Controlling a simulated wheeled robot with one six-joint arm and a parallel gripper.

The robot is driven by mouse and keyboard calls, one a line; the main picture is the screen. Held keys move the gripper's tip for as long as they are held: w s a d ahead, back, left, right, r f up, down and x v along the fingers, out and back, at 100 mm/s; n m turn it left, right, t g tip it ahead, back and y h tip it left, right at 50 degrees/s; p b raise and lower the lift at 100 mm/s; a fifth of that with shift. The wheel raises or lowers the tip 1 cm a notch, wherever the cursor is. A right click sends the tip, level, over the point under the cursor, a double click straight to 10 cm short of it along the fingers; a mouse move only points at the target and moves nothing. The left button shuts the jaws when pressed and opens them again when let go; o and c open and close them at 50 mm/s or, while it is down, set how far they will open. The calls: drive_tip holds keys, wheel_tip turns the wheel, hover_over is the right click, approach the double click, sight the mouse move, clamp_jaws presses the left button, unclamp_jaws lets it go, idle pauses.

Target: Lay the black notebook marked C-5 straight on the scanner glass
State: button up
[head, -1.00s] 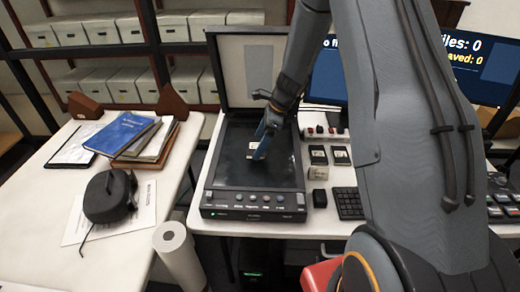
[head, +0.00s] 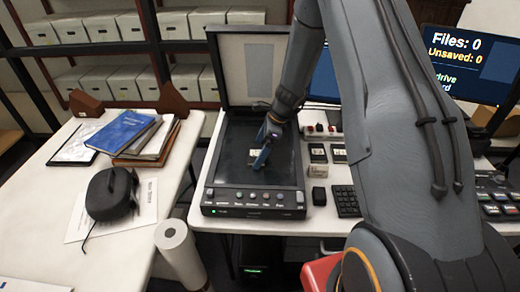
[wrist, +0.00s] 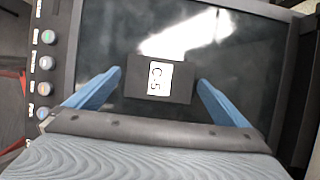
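The black notebook (wrist: 182,84) has a white label reading C-5 and lies on the dark scanner glass (wrist: 225,50). Its edges look roughly in line with the scanner's. In the head view the notebook (head: 253,153) shows mainly as its pale label, partly behind a finger. My gripper (wrist: 160,77) has two blue fingers, one on each side of the notebook, with narrow gaps showing. In the head view my gripper (head: 261,160) is low over the middle of the glass. The scanner (head: 212,190) has its lid (head: 235,70) raised.
A paper roll (head: 178,250) stands between the tables.

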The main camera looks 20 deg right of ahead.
drive_tip(key=shift+d+r, duration=0.15)
drive_tip(key=shift+r, duration=0.35)
drive_tip(key=b+v, duration=0.3)
drive_tip(key=v, duration=0.8)
drive_tip(key=s+a+r+n+h, duration=0.2)
drive_tip(key=s+n, duration=0.8)
drive_tip(key=s, duration=0.2)
drive_tip(key=s+a+r+n+h, duration=0.2)
drive_tip(key=s+n, duration=0.9)
drive_tip(key=s, duration=0.1)
drive_tip(key=shift+n, duration=0.3)
drive_tip(key=shift+w+a, duration=0.1)
drive_tip(key=shift+c, duration=0.3)
